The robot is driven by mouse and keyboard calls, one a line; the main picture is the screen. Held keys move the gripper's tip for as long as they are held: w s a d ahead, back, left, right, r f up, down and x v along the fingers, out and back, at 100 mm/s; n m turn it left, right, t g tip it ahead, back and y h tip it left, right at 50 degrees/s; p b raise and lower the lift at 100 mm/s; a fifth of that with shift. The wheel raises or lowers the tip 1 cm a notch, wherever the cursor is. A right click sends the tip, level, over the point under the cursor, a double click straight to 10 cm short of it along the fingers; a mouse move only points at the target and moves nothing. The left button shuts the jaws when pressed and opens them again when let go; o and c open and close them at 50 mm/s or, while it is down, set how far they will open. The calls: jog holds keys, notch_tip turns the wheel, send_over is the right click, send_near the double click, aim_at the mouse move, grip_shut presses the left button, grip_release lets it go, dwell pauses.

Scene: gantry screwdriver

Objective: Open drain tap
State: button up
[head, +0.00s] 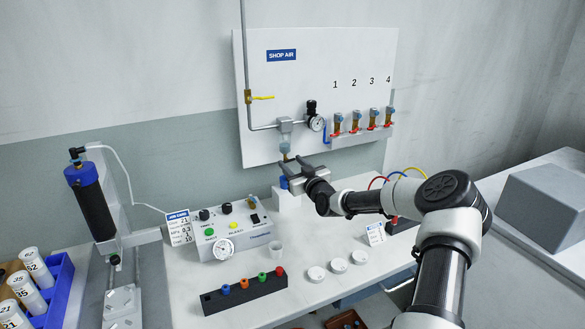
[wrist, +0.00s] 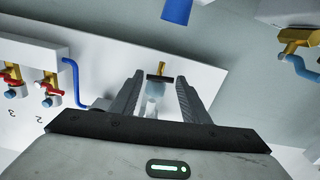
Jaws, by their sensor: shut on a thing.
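The drain tap (wrist: 161,76) is a small brass piece with a dark crossbar, below the pale clear filter bowl (head: 285,147) on the shop air panel. In the wrist view, the bowl (wrist: 155,92) shows between my fingers. The exact contact is small and partly hidden by the fingers in the head view.
The white panel (head: 300,80) carries a gauge (head: 316,123), a yellow-handled valve (head: 262,97) and several red-handled taps (head: 355,123) to the right. The bench holds a control box (head: 235,237) and white cups (head: 338,266).

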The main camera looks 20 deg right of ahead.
jog(key=n+b, duration=0.8)
jog(key=n, duration=0.3)
jog(key=shift+a+n, duration=0.15)
jog(key=shift+n, duration=0.15)
jog(key=n, duration=0.5)
dwell(0.4)
jog(key=o, duration=1)
jog(key=shift+o, duration=0.2)
jog(key=shift+s, duration=0.15)
